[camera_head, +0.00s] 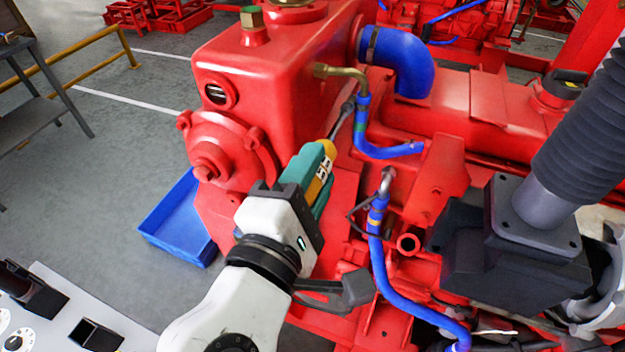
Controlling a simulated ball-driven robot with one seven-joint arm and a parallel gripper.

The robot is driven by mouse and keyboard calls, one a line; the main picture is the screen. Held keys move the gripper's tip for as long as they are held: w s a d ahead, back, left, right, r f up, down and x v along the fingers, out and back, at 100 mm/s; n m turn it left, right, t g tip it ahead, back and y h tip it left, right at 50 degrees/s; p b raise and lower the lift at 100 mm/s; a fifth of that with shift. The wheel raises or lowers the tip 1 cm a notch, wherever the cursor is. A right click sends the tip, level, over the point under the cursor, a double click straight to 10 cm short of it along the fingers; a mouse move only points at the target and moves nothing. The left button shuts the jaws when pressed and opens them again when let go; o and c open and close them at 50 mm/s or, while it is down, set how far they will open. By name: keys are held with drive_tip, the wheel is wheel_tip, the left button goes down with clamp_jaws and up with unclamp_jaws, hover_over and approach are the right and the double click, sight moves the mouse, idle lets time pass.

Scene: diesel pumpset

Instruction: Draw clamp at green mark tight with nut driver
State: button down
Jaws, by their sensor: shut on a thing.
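The nut driver (318,172) has a teal and yellow handle and a dark shaft pointing up and right. My gripper (298,198) is shut on its handle. The shaft's tip is beside the upper end of a thin blue hose (363,125), near a clamp (363,100) below a brass elbow fitting; I cannot tell whether they touch. A second blue hose (376,250) has a clamp (377,204) near its top, under a metal pipe end. A large blue elbow hose (405,62) carries another clamp (372,45).
The red pumpset (270,90) fills the middle, with a round flange at its left. A blue tray (182,222) lies on the floor to the left. A black box with a ribbed column (515,240) stands at right. Grey floor at left is open.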

drive_tip(key=m+b, duration=0.3)
drive_tip(key=m, duration=0.2)
drive_tip(key=shift+f, duration=0.2)
drive_tip(key=shift+r+m, duration=0.15)
drive_tip(key=shift+m, duration=0.25)
drive_tip(key=shift+p+v, duration=0.4)
drive_tip(key=shift+v, duration=1.95)
